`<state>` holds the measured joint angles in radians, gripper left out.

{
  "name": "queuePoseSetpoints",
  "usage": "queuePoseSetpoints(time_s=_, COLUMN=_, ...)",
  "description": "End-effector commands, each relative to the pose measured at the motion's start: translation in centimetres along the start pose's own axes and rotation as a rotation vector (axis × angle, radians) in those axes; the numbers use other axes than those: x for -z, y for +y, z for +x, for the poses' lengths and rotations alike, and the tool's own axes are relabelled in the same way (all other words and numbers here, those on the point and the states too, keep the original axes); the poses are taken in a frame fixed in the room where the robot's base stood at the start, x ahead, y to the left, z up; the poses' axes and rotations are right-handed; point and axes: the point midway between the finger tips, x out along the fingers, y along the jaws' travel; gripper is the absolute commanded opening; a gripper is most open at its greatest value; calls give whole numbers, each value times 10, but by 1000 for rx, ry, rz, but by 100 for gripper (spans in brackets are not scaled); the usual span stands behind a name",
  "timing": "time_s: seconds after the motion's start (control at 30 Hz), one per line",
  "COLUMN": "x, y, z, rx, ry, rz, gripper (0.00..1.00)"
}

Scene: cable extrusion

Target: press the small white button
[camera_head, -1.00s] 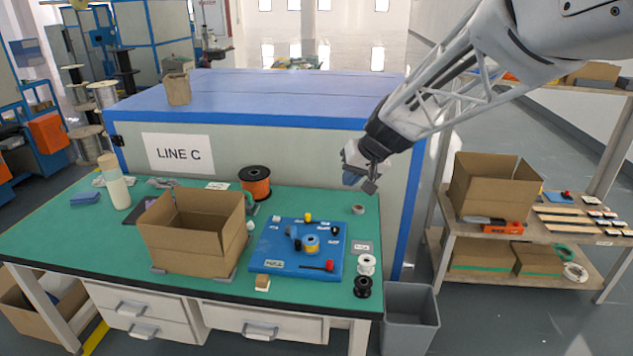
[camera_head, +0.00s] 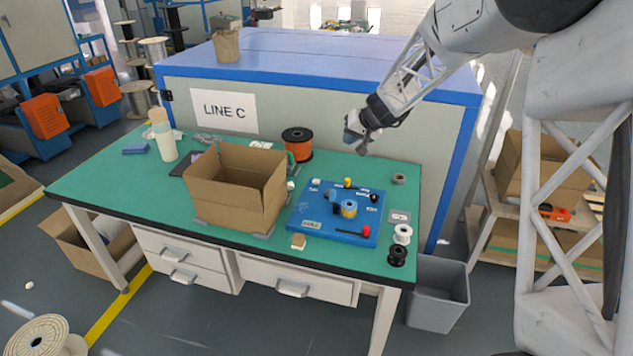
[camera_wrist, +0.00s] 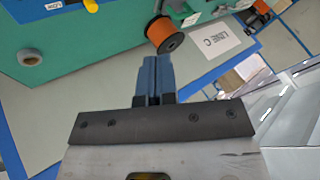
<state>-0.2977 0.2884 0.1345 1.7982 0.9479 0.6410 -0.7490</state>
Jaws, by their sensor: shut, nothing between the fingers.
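The blue board (camera_head: 335,213) lies on the right part of the green table. A small white piece (camera_head: 316,182), which looks like the white button, sits at its back left corner; it is too small to make out in detail. In the wrist view my gripper's blue fingers (camera_wrist: 154,75) are together and empty.
An open cardboard box (camera_head: 235,190) stands left of the board. An orange spool (camera_head: 297,143) is behind it. A tape roll (camera_head: 399,178), a white spool (camera_head: 402,234) and a black spool (camera_head: 397,256) lie right of the board. The LINE C cabinet (camera_head: 300,110) rises behind the table.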

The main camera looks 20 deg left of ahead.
Motion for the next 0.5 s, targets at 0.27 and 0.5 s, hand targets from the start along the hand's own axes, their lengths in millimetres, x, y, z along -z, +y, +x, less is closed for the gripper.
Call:
queuePoseSetpoints(time_s=0.27, x=24, y=0, z=63, rx=28, ry=21, rz=-8, gripper=0)
queuePoseSetpoints(time_s=0.5, x=39, y=0, z=118, rx=47, ry=39, rz=-13, gripper=0)
